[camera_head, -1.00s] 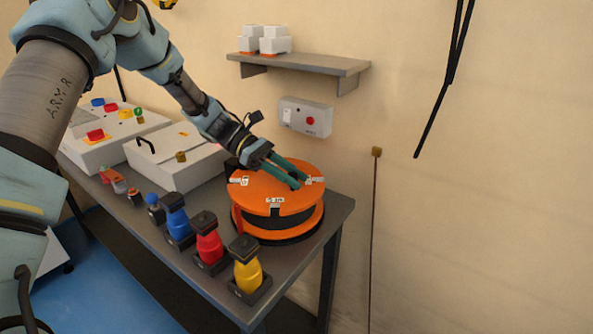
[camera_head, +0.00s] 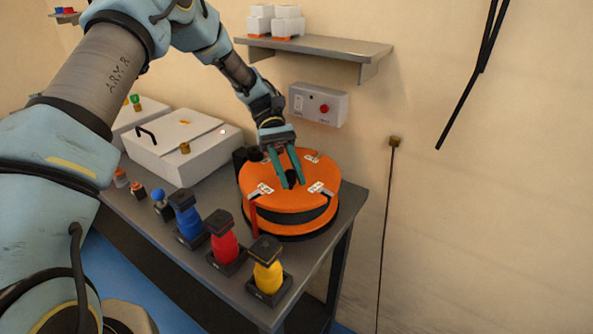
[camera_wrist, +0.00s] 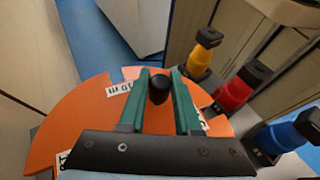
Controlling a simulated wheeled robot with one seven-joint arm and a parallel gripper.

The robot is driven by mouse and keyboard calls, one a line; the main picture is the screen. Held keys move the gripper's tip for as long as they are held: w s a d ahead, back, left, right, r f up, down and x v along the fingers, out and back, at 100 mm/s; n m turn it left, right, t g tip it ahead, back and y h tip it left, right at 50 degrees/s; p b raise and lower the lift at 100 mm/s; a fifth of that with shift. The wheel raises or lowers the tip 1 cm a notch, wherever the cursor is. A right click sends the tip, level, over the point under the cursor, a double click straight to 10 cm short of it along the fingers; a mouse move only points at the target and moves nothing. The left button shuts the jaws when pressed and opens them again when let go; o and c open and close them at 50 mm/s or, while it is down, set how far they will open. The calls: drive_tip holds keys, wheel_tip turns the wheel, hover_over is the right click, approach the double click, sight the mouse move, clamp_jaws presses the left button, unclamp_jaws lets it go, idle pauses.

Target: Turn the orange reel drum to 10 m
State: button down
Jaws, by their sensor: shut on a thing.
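The orange reel drum (camera_head: 256,175) lies flat on the bench's right end, with white labels on its top and a dark band below. A red upright strip (camera_head: 253,220) stands at its front left side. My gripper (camera_head: 291,183) reaches down onto the drum's top, its green fingers closed around a black knob. The knob (camera_wrist: 158,88) shows between the fingertips in the wrist view. There, a label (camera_wrist: 118,88) near a notch in the rim seems to read 10 m, though blurred. Other labels are partly hidden by my gripper or too small to read.
Blue (camera_head: 186,216), red (camera_head: 224,241) and yellow (camera_head: 267,269) bottle-like items stand along the bench's front edge. A white box (camera_head: 172,150) with a handle is behind left. A wall switch box (camera_head: 318,104) and shelf (camera_head: 330,45) are above the drum.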

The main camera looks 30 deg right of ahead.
drive_tip(key=shift+a+m+y, duration=0.15)
drive_tip(key=shift+m+y, duration=0.25)
drive_tip(key=shift+y, duration=0.1)
drive_tip(key=c, duration=0.6)
unclamp_jaws()
drive_tip(key=b+v, duration=0.2)
drive_tip(key=v, duration=0.4)
drive_tip(key=shift+w+f+b, duration=0.1)
drive_tip(key=shift+w+b, duration=0.05)
drive_tip(key=shift+b, duration=0.2)
drive_tip(key=shift+w+r, duration=0.4)
drive_tip(key=shift+w, duration=0.15)
